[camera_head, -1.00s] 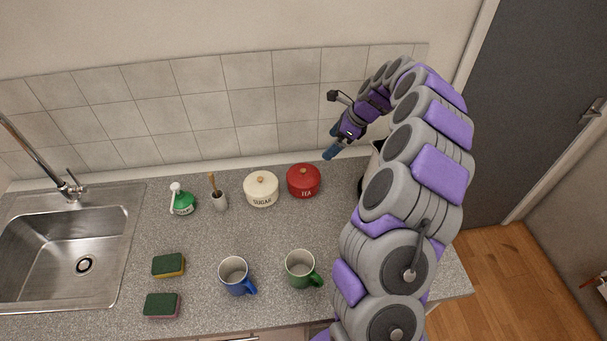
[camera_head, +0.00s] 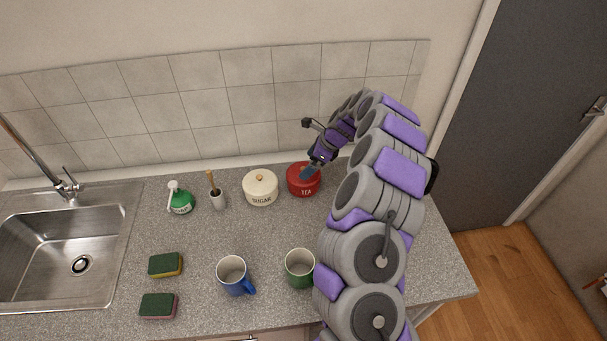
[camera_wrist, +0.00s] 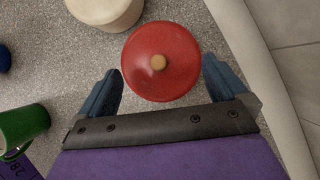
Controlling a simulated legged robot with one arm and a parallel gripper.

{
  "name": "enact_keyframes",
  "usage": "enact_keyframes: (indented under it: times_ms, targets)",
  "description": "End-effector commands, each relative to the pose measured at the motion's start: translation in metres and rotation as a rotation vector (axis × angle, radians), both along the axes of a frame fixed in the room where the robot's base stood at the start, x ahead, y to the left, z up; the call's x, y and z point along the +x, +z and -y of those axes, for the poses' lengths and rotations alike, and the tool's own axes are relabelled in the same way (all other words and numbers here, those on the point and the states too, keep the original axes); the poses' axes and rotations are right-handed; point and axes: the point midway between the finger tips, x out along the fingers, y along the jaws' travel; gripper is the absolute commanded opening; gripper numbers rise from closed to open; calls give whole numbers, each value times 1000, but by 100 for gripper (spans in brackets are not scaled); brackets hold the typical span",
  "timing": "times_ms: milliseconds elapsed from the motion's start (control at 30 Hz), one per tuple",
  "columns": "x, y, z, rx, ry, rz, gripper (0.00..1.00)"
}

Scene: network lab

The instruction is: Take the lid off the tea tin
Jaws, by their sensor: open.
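The red tea tin (camera_head: 304,186), labelled TEA, stands upright on the counter near the back wall, right of the sugar tin. Its red lid (camera_wrist: 140,75) with a round wooden knob (camera_wrist: 158,62) is on it, seen from above in the wrist view. My gripper (camera_head: 308,172) is over the tin and hides part of the lid in the head view. In the wrist view my gripper (camera_wrist: 165,88) is open, with one blue finger on each side of the near part of the lid. The knob lies ahead of the fingertips, and nothing is held.
The cream sugar tin (camera_head: 260,190) stands close to the left of the tea tin. A blue mug (camera_head: 232,272) and a green mug (camera_head: 299,264) stand nearer the front. A brush holder (camera_head: 218,201), a green bottle (camera_head: 181,202) and the sink (camera_head: 50,245) are to the left.

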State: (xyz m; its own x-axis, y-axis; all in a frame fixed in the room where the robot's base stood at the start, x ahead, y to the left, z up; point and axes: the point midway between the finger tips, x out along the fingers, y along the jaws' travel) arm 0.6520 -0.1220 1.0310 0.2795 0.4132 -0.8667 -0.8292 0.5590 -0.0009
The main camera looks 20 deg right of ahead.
Motion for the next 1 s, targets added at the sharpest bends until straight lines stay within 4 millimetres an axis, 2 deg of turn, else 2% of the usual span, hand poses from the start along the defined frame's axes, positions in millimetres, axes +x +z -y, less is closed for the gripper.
enact_keyframes:
  times_ms: [33,167,400,1000]
  targets:
    - [2,-10,-5,0,2,-2,100]
    - [6,-24,-10,-2,0,-3,100]
    - [7,-25,-12,-1,0,-2,100]
    - [7,-28,-12,-1,1,-8,44]
